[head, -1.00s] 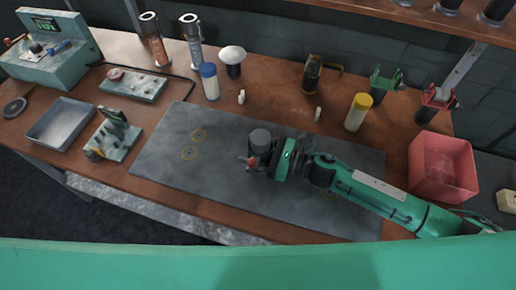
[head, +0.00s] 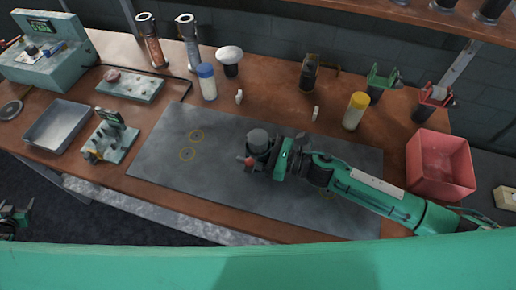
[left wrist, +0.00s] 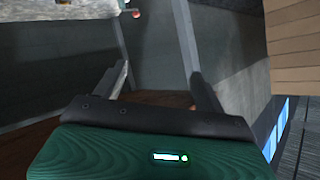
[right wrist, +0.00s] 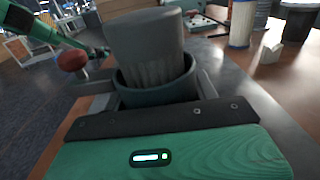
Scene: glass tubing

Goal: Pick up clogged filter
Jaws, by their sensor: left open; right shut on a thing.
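The grey, stained cylindrical filter (right wrist: 148,50) stands upright in a dark round housing (right wrist: 185,85) with a red knob (right wrist: 73,60) at its side. In the head view the filter (head: 258,137) shows as a grey top over the mat. My right gripper (head: 265,155) is shut on the housing, one finger on each side, in the right wrist view (right wrist: 155,90). The filter's lower part is hidden inside the housing. My left gripper (head: 10,222) is at the head view's left edge, off the table. It is open and empty in the left wrist view (left wrist: 160,85).
A grey mat (head: 165,165) has bare room to the left. A grey tray (head: 57,125) and a small fixture (head: 110,138) stand at left. A blue-capped (head: 207,82) and a yellow-capped cylinder (head: 355,110) stand behind. A red bin (head: 440,165) is at right.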

